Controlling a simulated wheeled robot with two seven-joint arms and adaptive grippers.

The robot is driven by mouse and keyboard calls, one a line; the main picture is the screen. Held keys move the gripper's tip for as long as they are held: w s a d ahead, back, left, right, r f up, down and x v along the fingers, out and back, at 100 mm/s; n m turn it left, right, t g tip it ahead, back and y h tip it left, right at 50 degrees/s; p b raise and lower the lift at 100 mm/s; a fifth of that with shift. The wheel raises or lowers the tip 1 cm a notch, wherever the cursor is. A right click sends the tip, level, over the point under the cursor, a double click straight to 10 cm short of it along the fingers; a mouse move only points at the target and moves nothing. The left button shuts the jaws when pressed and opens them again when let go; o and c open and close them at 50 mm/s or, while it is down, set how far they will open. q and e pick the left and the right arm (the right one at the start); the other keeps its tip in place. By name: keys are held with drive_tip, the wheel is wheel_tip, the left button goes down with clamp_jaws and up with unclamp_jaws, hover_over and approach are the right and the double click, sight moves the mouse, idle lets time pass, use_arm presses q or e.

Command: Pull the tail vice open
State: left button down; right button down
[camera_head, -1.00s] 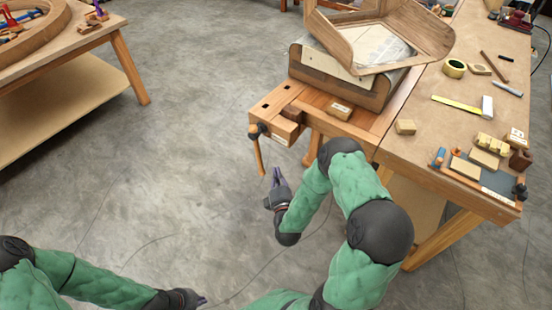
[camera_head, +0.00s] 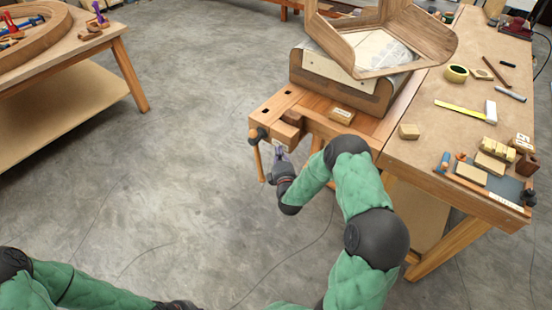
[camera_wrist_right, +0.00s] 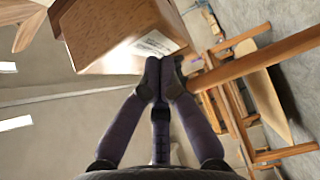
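The tail vice's wooden jaw block (camera_head: 286,131) is at the near left corner of the bench, with a dark screw end and a hanging wooden handle (camera_head: 258,162) on its left. My right gripper (camera_head: 279,151) is just below the block, right of the handle and apart from it. In the right wrist view the block (camera_wrist_right: 118,38), with a pale label, is right beyond my fingertips (camera_wrist_right: 160,78). The fingertips are together with nothing seen between them; I cannot tell whether they touch the block. My left wrist (camera_head: 175,304) is cut off at the bottom edge; its fingers are not clear.
The bench (camera_head: 440,155) carries a bent wooden form (camera_head: 340,85), small wood blocks, tape (camera_head: 456,74), a square (camera_head: 465,108) and clamps at right. A second table (camera_head: 70,55) stands at upper left. The floor between is clear apart from thin cables.

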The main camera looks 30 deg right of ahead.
drive_tip(key=shift+d, duration=0.1)
use_arm(q)
drive_tip(key=shift+f+b, duration=0.5)
drive_tip(key=shift+f, duration=0.05)
use_arm(e)
drive_tip(key=shift+w+d+r, duration=0.1)
drive_tip(key=shift+w+d, duration=0.25)
drive_tip(key=shift+d, duration=0.45)
